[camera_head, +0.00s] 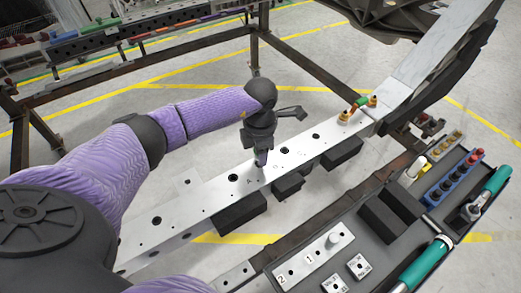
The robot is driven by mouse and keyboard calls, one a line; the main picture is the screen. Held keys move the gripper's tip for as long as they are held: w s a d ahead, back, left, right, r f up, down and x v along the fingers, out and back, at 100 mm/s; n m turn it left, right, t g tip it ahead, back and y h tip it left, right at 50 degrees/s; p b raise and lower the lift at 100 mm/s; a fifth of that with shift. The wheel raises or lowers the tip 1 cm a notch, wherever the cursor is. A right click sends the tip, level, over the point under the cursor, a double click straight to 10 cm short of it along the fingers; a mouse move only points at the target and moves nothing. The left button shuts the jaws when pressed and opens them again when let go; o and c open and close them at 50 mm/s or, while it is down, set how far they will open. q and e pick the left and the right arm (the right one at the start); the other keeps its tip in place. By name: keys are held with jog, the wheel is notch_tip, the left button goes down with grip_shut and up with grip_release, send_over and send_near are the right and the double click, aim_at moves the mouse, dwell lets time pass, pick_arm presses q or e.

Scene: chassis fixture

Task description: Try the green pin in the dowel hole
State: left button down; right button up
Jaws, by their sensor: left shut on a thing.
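The long pale metal beam (215,199) runs diagonally across the view, with dark round holes and small letters along its top. My left gripper (261,157) points down at the beam's top, close to the lettered holes. It is shut on a small pin-like thing, mostly hidden by the fingers. I cannot make out its colour, or whether its tip is in a hole or just above one. No separate green pin can be made out clearly. My right gripper is not in view.
A dark tray (385,246) at the lower right holds a blue rack (453,178) of several pins, teal-handled tools and a plate marked 1 and 2 (296,268). Orange-brown fittings with a green part (358,105) stand on the beam's far end.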

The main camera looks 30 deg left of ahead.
pick_arm(q)
jog(key=shift+c, duration=1.6)
grip_release()
jog(key=shift+o, duration=0.4)
jog(key=shift+r, duration=0.1)
notch_tip(320, 180, up, 6)
jog(key=p, duration=0.4)
jog(key=shift+p, duration=0.3)
notch_tip(320, 180, up, 3)
jog(key=p, duration=0.2)
jog(key=shift+p, duration=0.3)
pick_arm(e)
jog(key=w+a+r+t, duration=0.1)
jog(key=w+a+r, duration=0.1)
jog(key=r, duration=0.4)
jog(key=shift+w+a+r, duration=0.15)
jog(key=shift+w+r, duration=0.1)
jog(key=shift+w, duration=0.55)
